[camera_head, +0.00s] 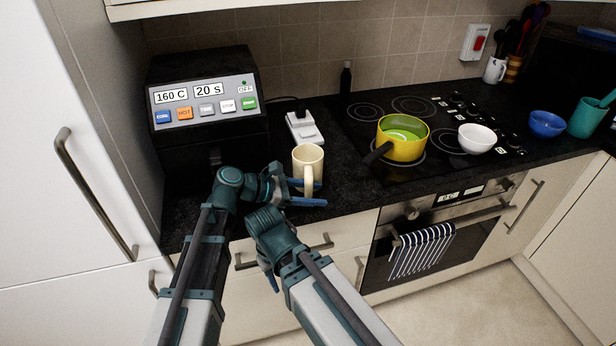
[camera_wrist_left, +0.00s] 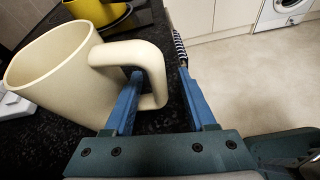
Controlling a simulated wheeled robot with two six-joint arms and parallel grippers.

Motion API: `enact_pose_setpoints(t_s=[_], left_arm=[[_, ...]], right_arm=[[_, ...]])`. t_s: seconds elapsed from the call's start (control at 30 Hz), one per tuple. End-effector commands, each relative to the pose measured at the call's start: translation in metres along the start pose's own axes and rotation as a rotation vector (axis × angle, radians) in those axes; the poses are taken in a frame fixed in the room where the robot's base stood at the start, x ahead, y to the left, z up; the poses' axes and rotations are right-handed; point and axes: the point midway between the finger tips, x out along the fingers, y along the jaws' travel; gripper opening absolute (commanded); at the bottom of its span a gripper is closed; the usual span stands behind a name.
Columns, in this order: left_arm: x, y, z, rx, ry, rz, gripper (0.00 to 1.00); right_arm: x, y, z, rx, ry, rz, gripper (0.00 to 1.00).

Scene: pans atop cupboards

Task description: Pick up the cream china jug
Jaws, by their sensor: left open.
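The cream china jug (camera_head: 312,156) stands upright on the black worktop near its front edge, with its handle towards me. My left gripper (camera_head: 315,192) is open at the handle, its blue fingers reaching from the left. In the left wrist view the jug (camera_wrist_left: 58,75) fills the left side, and the outer bar of its handle (camera_wrist_left: 158,80) lies between the open fingers of the left gripper (camera_wrist_left: 163,88). One finger overlaps the handle's loop; contact cannot be told. My right gripper (camera_head: 270,281) hangs low before the drawers, mostly hidden by its own arm.
A black cooker-like box (camera_head: 205,110) with buttons stands behind left. A white device (camera_head: 304,127) lies behind the jug. The yellow pan (camera_head: 402,150) sits on the hob to the right, its dark handle pointing towards the jug. A white bowl (camera_head: 477,138) stands farther right.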

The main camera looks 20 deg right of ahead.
Motion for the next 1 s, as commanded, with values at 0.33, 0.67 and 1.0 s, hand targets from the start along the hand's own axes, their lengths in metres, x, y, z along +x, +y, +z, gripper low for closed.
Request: enact_pose_setpoints(t_s=[0.33,0.67,1.0], left_arm=[[0.0147,0.0,0.0,-0.001,0.0,0.0,0.54],[0.0144,0.0,-0.0001,-0.001,0.0,0.0,0.0],[0.0143,0.0,-0.0001,-0.001,0.0,0.0,0.0]], right_arm=[[0.0055,-0.0005,-0.0003,0.0,0.0,0.0,0.5],[0.0056,-0.0005,-0.0003,0.0,0.0,0.0,0.5],[0.0056,-0.0005,-0.0003,0.0,0.0,0.0,0.5]])
